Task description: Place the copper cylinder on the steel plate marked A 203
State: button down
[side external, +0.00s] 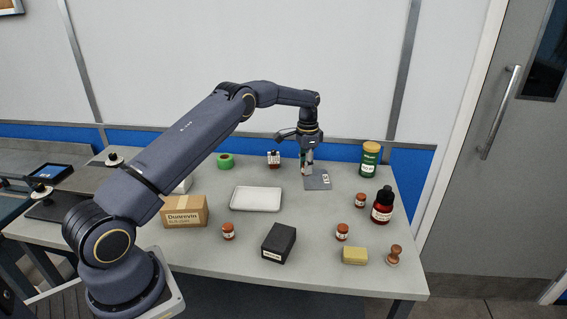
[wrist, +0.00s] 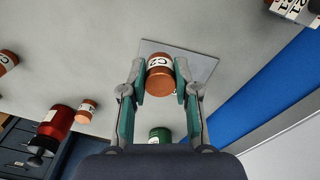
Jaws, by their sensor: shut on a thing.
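My gripper (side external: 308,168) is shut on a copper cylinder (wrist: 160,76) with a white label that seems to read C2. In the wrist view the cylinder sits between the two green-padded fingers (wrist: 159,88). Beneath it is a flat grey steel plate (wrist: 198,62), which also shows in the side view (side external: 313,185) at the back right of the bench. The plate has a small white label, too small to read. The cylinder is over the plate; I cannot tell whether it touches it. In the side view the fingers largely hide the cylinder.
Other copper cylinders stand at the front left (side external: 228,232), front right (side external: 342,232) and right (side external: 361,201). A dark red bottle (side external: 382,208) and a green jar (side external: 369,160) stand right of the plate. A white tray (side external: 257,208) and black box (side external: 279,243) lie left and in front.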

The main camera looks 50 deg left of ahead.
jog(key=shift+w+a+f, duration=0.15)
jog(key=shift+w+f, duration=0.35)
jog(key=shift+f, duration=1.55)
jog(key=shift+f, duration=0.2)
jog(key=c, duration=0.9)
grip_release()
jog(key=shift+o, duration=0.2)
jog(key=shift+r, duration=0.1)
